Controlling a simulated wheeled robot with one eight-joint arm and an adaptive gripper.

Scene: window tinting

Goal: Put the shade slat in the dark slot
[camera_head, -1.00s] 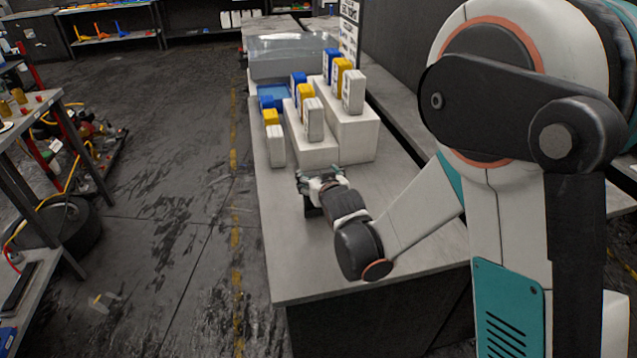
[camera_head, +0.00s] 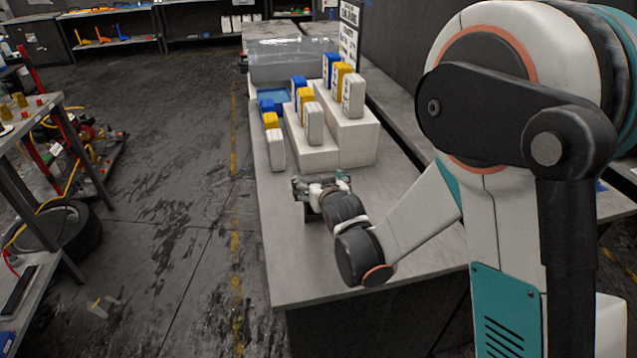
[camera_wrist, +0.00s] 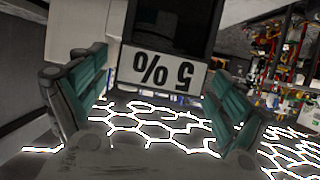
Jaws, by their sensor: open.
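My gripper (camera_head: 320,187) is open over the front part of the grey bench. In the wrist view, its teal-lined fingers (camera_wrist: 152,66) stand apart on either side of a dark panel (camera_wrist: 170,27) with a white label (camera_wrist: 163,74) reading "5%", seen upside down. I cannot tell whether this panel is the shade slat, or whether the fingers touch it. In the head view, a dark piece shows just below the gripper, mostly hidden by it. I cannot make out the dark slot.
White stepped blocks (camera_head: 357,140) hold blue, yellow and white boxes (camera_head: 353,96) farther back on the bench (camera_head: 290,270). A clear-topped case (camera_head: 287,58) and a signboard (camera_head: 350,33) stand behind. The bench's front left is clear.

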